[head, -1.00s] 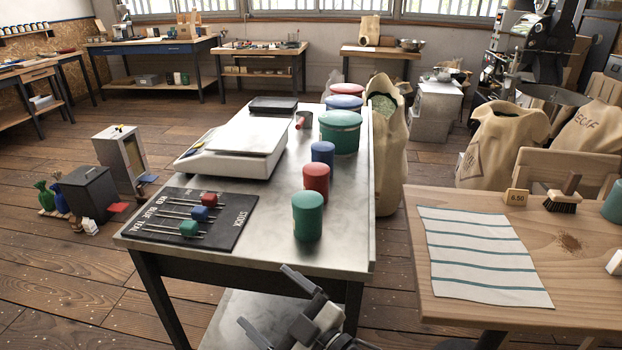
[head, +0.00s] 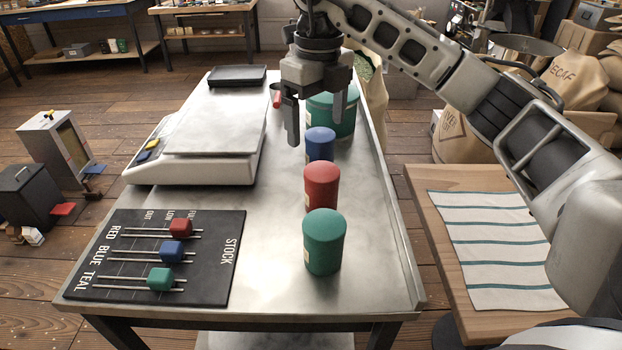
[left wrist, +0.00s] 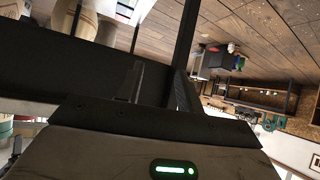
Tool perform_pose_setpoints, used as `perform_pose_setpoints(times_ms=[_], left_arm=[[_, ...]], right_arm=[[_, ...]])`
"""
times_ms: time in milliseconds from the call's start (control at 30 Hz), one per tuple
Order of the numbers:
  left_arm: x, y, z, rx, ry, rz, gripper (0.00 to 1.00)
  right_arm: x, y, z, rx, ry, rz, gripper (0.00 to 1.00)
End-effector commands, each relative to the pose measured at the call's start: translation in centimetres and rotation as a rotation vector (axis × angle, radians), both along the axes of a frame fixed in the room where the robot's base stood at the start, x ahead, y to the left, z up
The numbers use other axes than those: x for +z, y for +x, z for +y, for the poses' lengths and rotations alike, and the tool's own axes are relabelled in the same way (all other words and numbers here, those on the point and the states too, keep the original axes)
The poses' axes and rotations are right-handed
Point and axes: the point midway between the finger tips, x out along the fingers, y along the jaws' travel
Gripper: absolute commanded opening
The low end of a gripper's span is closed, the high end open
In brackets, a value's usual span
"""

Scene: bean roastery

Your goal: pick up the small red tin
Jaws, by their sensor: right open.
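The small red tin (head: 321,188) stands upright on the steel table (head: 375,250), between a small teal tin (head: 324,243) in front and a small blue tin (head: 320,144) behind. My right gripper (head: 316,118) is open and empty, pointing down. In the head view its fingers show above and behind the red tin, around the top of the blue tin and in front of the large teal tin (head: 338,120). It does not touch the red tin.
A white scale (head: 215,130) stands left of the tins. A black stock board (head: 210,280) with red, blue and teal sliders lies at the front left. A wooden table (head: 425,235) with a striped cloth (head: 495,250) is on the right. Bare steel lies left of the red tin.

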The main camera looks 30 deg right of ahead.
Motion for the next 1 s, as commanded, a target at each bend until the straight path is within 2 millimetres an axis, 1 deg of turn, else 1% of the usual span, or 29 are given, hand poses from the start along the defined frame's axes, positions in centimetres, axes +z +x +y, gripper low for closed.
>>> perform_pose_setpoints(times_ms=[33, 167, 433, 533, 767, 900, 1000], left_arm=[[-0.4, -0.2, 0.0, -0.001, -0.001, 0.004, 0.36], [-1.1, -0.7, -0.2, -0.002, -0.006, 0.016, 0.36], [-0.7, -1.0, -0.2, -0.003, -0.006, 0.023, 0.36], [-0.7, -1.0, -0.2, -0.003, -0.004, 0.022, 0.36], [-0.4, -0.7, -0.2, -0.003, -0.001, 0.018, 0.36], [0.0, -0.7, -0.1, -0.002, 0.002, 0.019, 0.36], [-0.3, -0.8, 0.0, -0.001, 0.005, 0.025, 0.36]], right_arm=[[-0.6, 0.0, -0.3, -0.006, -0.011, 0.003, 0.87], [-3.2, -0.1, -0.3, -0.006, -0.011, 0.008, 0.87], [-8.3, -0.1, -0.3, -0.005, -0.01, 0.005, 0.87], [-9.6, -0.1, -0.3, -0.004, -0.009, 0.003, 0.87], [-11.1, -0.1, -0.5, -0.005, -0.009, 0.004, 0.87], [-13.2, -0.2, -1.1, -0.005, -0.008, 0.005, 0.87], [-14.6, -0.1, -1.1, -0.004, -0.008, 0.003, 0.87]])
